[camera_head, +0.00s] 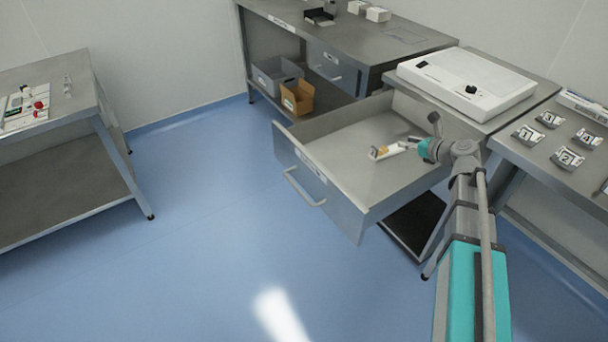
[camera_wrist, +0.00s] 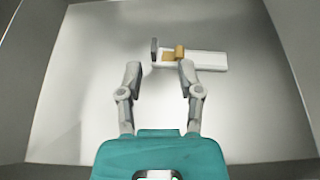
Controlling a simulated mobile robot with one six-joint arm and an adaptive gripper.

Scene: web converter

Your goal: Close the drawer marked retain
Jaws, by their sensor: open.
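A grey metal drawer (camera_head: 348,206) is pulled far out from under the bench in the head view. Its front has a bar handle (camera_head: 303,190) and a small label (camera_head: 312,175) too small to read. My gripper (camera_head: 409,145) is over the drawer's inside, near its right side; my arm comes in from the right. In the wrist view, my gripper (camera_wrist: 160,74) is open and empty, its two fingers apart above the drawer floor (camera_wrist: 90,75). A white item with an orange part (camera_wrist: 206,61) lies just beyond the fingertips, not between them.
A second drawer (camera_head: 338,76) with a handle is under the back bench. A white flat device (camera_head: 468,82) stands above the open drawer. Grey and orange bins (camera_head: 297,97) sit on a low shelf. A side table (camera_head: 38,128) is at left. Blue floor before the drawer is clear.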

